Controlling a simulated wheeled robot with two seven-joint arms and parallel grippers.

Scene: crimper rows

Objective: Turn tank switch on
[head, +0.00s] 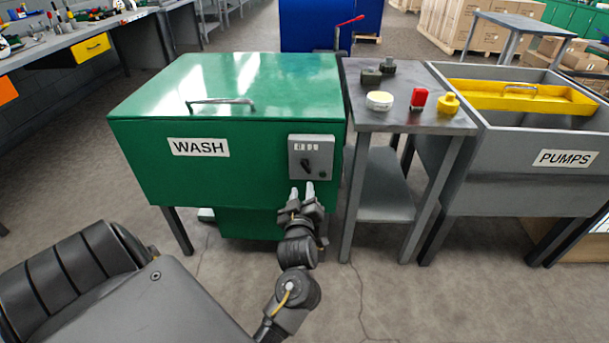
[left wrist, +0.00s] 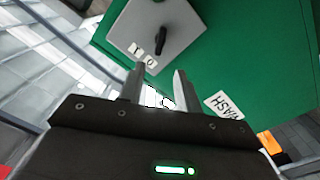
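The green tank marked WASH (head: 150,152) stands left of centre in the head view. On its front right is a grey switch box (head: 325,145) with a black rotary knob (head: 305,164) and white labels above the knob. The head view does not show clearly which label the knob points to. In the left wrist view the knob (left wrist: 162,41) sits beyond the fingertips, with two small white labels beside it. My left gripper (head: 302,188) is just below the knob, apart from it. Its fingers (left wrist: 156,83) are spread with nothing between them. My right gripper is not in view.
A grey side table (head: 432,122) right of the tank holds a red item (head: 418,99), a yellow item (head: 448,104) and other small parts. A PUMPS basin (head: 490,150) stands further right. A workbench (head: 60,45) is at far left. Floor before the tank is clear.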

